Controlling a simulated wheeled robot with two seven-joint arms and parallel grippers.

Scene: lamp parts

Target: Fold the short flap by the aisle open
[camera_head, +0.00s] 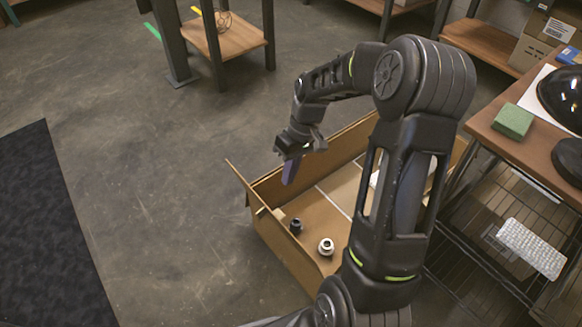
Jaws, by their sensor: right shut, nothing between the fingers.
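An open cardboard box (318,262) stands on the floor, partly hidden behind my right arm. A narrow cardboard flap (237,178) sticks out past the box's left corner, on the side facing the open floor, seen nearly edge-on. My right gripper (290,172) is shut and empty, fingers pointing down, in front of the box's far wall in the picture. It appears apart from the narrow flap, to the right of it; its exact height over the box is unclear. My left gripper is out of view.
Inside the box are a dark small part (296,226) and a white socket-like part (326,246). A wooden table with a green block (513,121) stands right, above a wire rack. Open floor (150,180) and a dark mat (45,230) lie left.

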